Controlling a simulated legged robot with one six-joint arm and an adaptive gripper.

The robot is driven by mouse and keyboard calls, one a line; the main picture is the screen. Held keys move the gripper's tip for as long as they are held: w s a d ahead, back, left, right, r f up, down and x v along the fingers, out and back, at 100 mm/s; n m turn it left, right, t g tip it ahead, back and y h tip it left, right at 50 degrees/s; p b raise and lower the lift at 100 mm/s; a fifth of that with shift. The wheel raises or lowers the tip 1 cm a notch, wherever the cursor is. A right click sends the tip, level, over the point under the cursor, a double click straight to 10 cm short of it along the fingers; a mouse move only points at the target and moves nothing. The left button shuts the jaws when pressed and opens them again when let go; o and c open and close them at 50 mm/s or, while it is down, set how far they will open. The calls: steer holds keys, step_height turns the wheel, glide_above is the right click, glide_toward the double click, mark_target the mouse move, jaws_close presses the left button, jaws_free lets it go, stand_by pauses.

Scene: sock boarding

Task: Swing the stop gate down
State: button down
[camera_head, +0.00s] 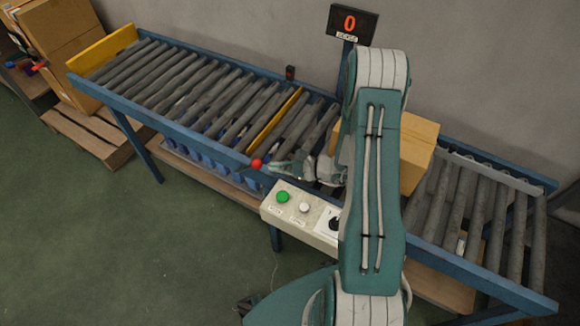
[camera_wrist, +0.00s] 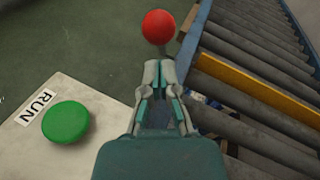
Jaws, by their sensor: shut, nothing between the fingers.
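The stop gate is a yellow bar (camera_head: 274,121) lying across the conveyor rollers, and it also crosses the rollers at the right of the wrist view (camera_wrist: 255,84). A red ball knob (camera_head: 256,163) sits at the near side of the conveyor by the gate's near end. It shows at the top of the wrist view (camera_wrist: 158,27). My gripper (camera_head: 276,171) is shut and empty, just right of the knob in the head view. In the wrist view its fingertips (camera_wrist: 158,66) point toward the knob, with a small gap seen between.
A control box (camera_head: 270,209) with a green RUN button (camera_wrist: 66,122) and a white button stands close below my gripper. A cardboard box (camera_head: 418,150) is on the rollers behind my arm. A display (camera_head: 351,24) reads 0. Cartons (camera_head: 60,45) stand at far left.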

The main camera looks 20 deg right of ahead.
steer(key=shift+x, duration=0.8)
steer(key=shift+r, duration=0.1)
steer(key=w+a+r+m+g+h, duration=0.3)
steer(key=w+a+g+h, duration=0.6)
steer(key=w, duration=0.7)
steer(key=a+r+g, duration=0.1)
steer(key=a, duration=0.1)
steer(key=shift+a+g+h, duration=0.3)
steer(key=shift+g, duration=0.1)
stand_by(0.3)
stand_by(0.4)
